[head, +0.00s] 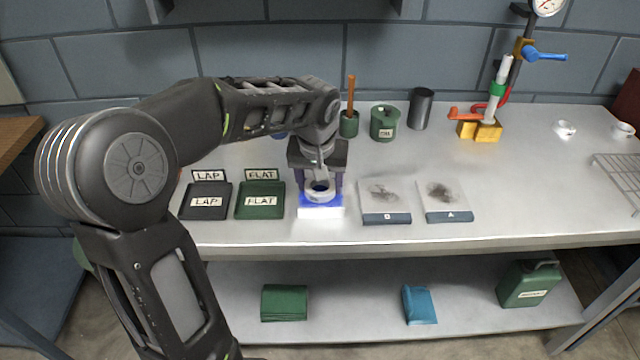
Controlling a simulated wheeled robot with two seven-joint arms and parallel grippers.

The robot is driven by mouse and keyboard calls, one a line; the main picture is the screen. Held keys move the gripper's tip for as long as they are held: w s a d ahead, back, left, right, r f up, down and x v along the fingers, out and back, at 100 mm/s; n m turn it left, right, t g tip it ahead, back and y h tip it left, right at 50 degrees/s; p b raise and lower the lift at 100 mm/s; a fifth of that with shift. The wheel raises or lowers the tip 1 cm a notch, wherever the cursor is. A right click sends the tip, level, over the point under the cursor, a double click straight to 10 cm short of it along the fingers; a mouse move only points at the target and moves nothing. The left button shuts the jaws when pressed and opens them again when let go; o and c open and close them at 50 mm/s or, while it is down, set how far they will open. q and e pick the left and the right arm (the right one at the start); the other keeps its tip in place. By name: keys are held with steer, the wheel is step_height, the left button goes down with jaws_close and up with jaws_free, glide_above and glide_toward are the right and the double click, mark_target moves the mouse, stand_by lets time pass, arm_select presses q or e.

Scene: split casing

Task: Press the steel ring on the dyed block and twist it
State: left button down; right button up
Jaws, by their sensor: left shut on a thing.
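The dyed block (320,211) is a white block with a blue-stained top, lying on the bench near its front edge. The steel ring (321,193) is at the block's blue top face, and the frame does not show clearly whether it presses on it. My left gripper (321,183) points down over the block and is shut on the ring. The gripper hides the back of the block and part of the ring. My right gripper is not in view.
Dark LAP (206,213) and green FLAT (260,212) pads lie left of the block. Smudged plates B (384,193) and A (445,192) lie right of it. Behind stand a green can (384,123), a grey cylinder (421,108) and a gauge stand (480,130).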

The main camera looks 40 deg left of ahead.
arm_select(q)
steer(key=shift+f+n, duration=0.15)
steer(key=shift+n, duration=0.15)
steer(key=shift+s+d, duration=0.1)
stand_by(0.3)
steer(key=shift+m, duration=0.7)
steer(key=shift+m+h+p, duration=0.3)
steer(key=shift+m+p, duration=0.2)
steer(key=shift+m+p, duration=0.55)
steer(key=shift+m, duration=0.15)
steer(key=shift+m+h+p, duration=0.3)
steer(key=shift+m, duration=0.2)
